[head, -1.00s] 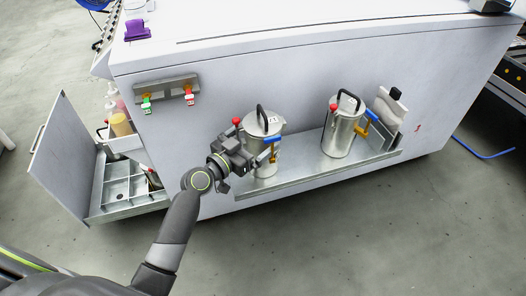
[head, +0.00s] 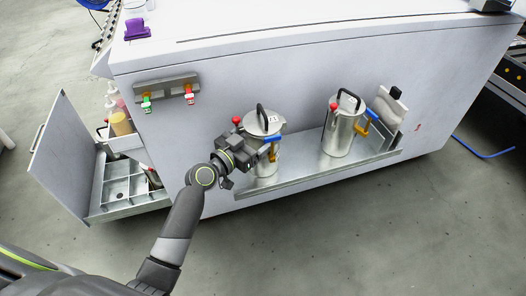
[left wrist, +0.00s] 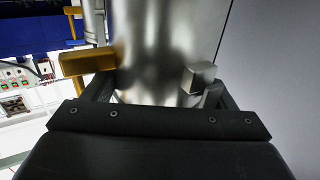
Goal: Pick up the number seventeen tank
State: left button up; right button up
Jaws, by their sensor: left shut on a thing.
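Two silver cylindrical tanks with black top handles stand on a metal shelf on the white cabinet's side. The left tank (head: 264,122) has a red knob and a blue-handled valve; the right tank (head: 342,136) has a red knob and a brass valve. Each lid carries a small white label, too small to read. My left gripper (head: 258,155) is at the left tank's front, shut on its body. In the left wrist view the tank's shiny wall (left wrist: 165,50) fills the space between the fingers, with a brass piece (left wrist: 88,62) beside the left finger. My right gripper is not in view.
The metal shelf (head: 310,179) has a raised front edge. A white item with a black top (head: 391,104) stands at its right end. An open drawer (head: 124,206) and door stand at left. A bracket (head: 166,91) with green and red fittings is on the wall.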

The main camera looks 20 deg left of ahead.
pick_arm(q)
jog(key=shift+r, duration=0.4)
jog(key=shift+c, duration=0.9)
jog(key=shift+w+f, duration=0.1)
